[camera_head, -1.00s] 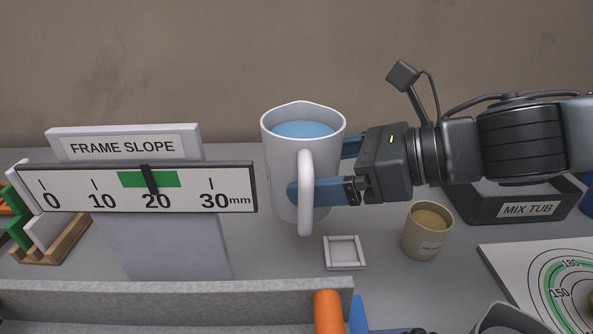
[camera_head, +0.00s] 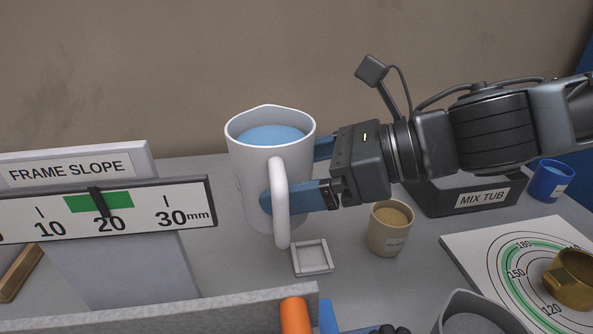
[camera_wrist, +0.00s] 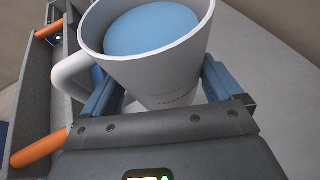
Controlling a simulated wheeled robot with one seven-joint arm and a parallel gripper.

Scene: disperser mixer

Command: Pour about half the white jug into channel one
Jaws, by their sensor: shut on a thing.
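The white jug (camera_head: 262,185) holds blue liquid with its surface below the rim. My gripper (camera_head: 295,198) comes from the right and is shut on the jug's body, with blue fingers on either side. The jug is nearly upright and its handle faces the head camera. In the wrist view the jug (camera_wrist: 150,65) sits between my fingers. A grey trough (camera_head: 200,317) with an orange grip (camera_head: 295,316) runs along the front in the head view. I cannot tell whether it is channel one.
A frame slope gauge (camera_head: 110,213) stands left of the jug. A small square tray (camera_head: 312,270), a tan cup (camera_head: 388,229), the mix tub (camera_head: 430,200), a blue cup (camera_head: 549,181) and a ringed board (camera_head: 470,245) with a brass cup (camera_head: 572,280) lie to the right.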

